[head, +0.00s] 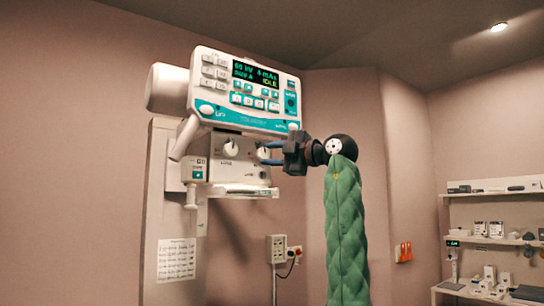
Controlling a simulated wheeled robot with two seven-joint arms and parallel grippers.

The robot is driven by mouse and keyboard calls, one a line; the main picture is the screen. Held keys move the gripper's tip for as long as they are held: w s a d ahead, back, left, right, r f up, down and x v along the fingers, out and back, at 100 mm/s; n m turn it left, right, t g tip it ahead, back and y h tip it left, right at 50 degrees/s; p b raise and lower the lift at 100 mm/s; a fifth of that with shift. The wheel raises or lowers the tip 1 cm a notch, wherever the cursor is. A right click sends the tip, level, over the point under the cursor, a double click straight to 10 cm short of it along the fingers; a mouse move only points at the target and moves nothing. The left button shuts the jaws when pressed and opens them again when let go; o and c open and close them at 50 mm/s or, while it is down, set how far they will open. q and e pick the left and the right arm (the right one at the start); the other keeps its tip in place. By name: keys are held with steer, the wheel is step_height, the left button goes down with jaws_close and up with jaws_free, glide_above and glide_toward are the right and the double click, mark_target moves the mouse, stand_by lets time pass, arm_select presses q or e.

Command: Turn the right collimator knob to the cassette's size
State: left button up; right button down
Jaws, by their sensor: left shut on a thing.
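The x-ray tube head stands at upper centre, with a white and teal control panel (222,112) and a lit display (256,75) that seems to read 65 kV, with IDLE below. Under the panel is the collimator box (215,170). Its left knob (231,148) is white and in clear view. The right knob (263,153) is partly hidden by my left gripper (268,154), whose blue fingers reach in from the right and are shut on it. The knob's pointer and scale are too small to read. No cassette can be made out for certain. My right gripper is out of view.
A pale column (158,230) with a printed sheet (176,260) stands below the tube head. A shelf unit (490,245) with small items is at far right. Open space lies right of my green-sleeved arm.

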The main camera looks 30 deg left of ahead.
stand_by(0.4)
arm_select(q)
steer(key=o, duration=1)
steer(key=shift+d+f, duration=0.1)
steer(key=shift+d, duration=0.15)
steer(key=shift+d+f+b, duration=0.15)
steer(key=shift+d+b, duration=0.25)
steer(key=shift+d, duration=1.4)
steer(key=shift+d+f+b, duration=0.1)
steer(key=shift+d+b, duration=0.3)
steer(key=shift+d, duration=1.4)
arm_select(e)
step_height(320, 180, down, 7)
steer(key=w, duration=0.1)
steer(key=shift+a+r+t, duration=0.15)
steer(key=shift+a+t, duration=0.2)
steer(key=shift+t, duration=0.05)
